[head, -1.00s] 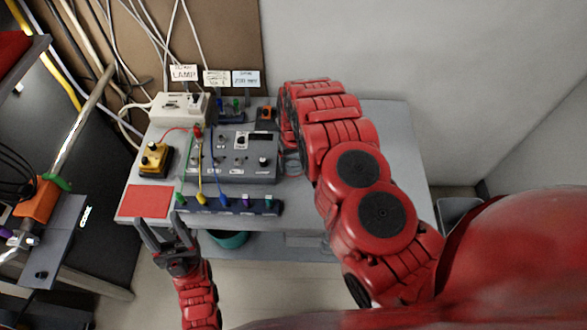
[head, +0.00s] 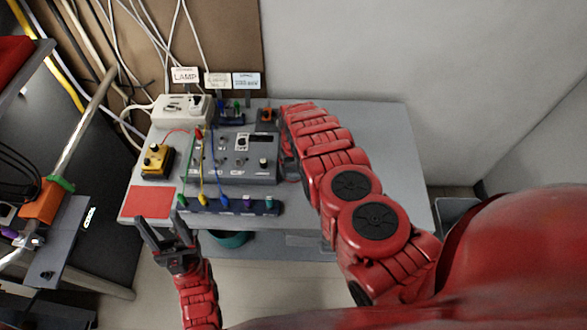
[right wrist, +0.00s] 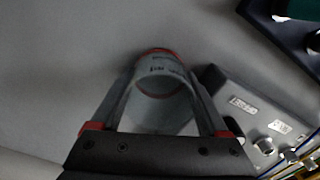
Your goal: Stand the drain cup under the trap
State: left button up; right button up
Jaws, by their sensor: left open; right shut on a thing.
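A pale, see-through cup (right wrist: 158,68) with dark marks and some red at its far edge sits between the fingers of my right gripper (right wrist: 162,88) in the right wrist view. I take it for the drain cup. The right gripper is shut on it, above a grey surface. In the head view my red right arm hides the cup and most of that gripper, beside the grey control box. My left gripper (head: 160,222) is open and empty at the bench's front left, near the red mat. I cannot pick out the trap for certain.
The grey control box (head: 235,172) stands on the grey bench (head: 385,135) with cables to a socket strip (head: 235,208). A yellow box (head: 157,161), a white lamp box (head: 182,108) and a red mat (head: 148,203) are left. The bench's right side looks clear.

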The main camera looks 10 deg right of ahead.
jog(key=o, duration=1.1)
jog(key=shift+c, duration=0.2)
jog(key=shift+r, duration=0.15)
